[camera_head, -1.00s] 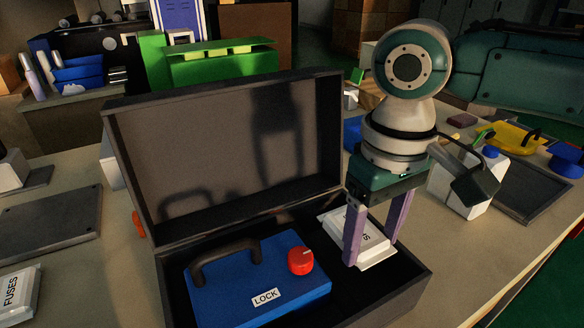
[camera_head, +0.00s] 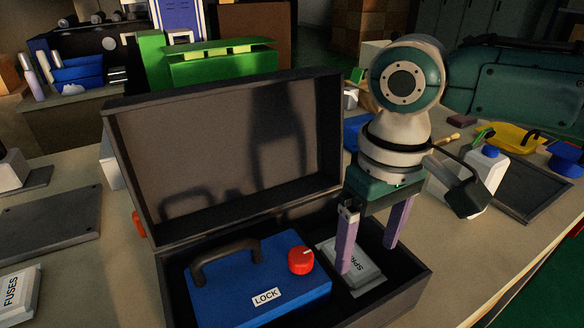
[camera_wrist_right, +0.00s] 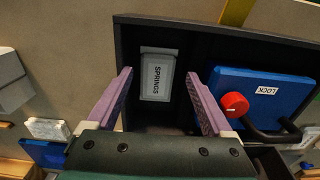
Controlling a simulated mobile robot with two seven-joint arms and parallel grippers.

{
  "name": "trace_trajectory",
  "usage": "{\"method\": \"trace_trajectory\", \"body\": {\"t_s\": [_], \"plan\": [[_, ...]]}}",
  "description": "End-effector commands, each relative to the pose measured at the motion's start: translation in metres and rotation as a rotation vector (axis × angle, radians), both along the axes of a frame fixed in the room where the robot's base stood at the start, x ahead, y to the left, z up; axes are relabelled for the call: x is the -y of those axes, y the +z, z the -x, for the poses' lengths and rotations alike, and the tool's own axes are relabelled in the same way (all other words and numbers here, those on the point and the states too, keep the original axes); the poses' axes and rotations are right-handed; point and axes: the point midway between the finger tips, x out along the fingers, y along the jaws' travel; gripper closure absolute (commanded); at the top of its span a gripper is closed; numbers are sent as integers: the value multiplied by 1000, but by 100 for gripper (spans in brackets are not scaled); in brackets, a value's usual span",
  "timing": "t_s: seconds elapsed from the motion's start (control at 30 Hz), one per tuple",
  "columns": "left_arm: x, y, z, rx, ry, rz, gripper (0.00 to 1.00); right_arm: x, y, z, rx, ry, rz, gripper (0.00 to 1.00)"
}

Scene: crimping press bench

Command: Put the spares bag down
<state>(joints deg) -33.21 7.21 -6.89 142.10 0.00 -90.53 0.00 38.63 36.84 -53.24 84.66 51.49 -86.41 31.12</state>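The white bag (camera_head: 354,268), whose label reads "SPRINGS" in the right wrist view (camera_wrist_right: 158,74), lies inside the right part of the open dark case (camera_head: 420,274). My right gripper (camera_head: 370,260) is above it with its purple fingers spread. In the right wrist view the fingers (camera_wrist_right: 160,90) stand apart on either side, with clear gaps to the bag. In the head view one finger covers part of the bag and its label. My left gripper is not in view.
A blue block (camera_head: 225,290) marked LOCK, with a dark handle and a red knob (camera_head: 301,260), fills the case's left part. The raised lid (camera_head: 230,150) stands behind. A white bottle (camera_head: 484,178) and a dark tray (camera_head: 535,190) are to the right; a FUSES bag (camera_head: 14,292) is at left.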

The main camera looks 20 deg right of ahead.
Motion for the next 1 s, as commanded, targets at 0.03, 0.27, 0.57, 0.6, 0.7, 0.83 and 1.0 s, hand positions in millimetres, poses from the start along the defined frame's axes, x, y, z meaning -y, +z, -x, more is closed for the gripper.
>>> {"method": "trace_trajectory", "body": {"t_s": [0.03, 0.27, 0.57, 0.6, 0.7, 0.83, 1.0], "plan": [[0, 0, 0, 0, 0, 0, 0, 2, 0, 0, 0, -2, 6, 2], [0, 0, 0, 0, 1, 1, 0, 3, -1, 0, 1, -3, 9, 2], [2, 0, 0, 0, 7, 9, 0, 5, 13, -2, 6, -3, 13, 2], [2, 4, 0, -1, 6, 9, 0, 4, 22, -2, 5, -4, 11, 2], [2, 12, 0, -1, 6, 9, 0, 4, 45, -2, 6, -3, 9, 2], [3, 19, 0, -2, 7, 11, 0, 3, 77, -1, 5, -3, 7, 2], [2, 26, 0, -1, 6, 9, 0, 2, 110, -1, 3, -2, 6, 2]]}}
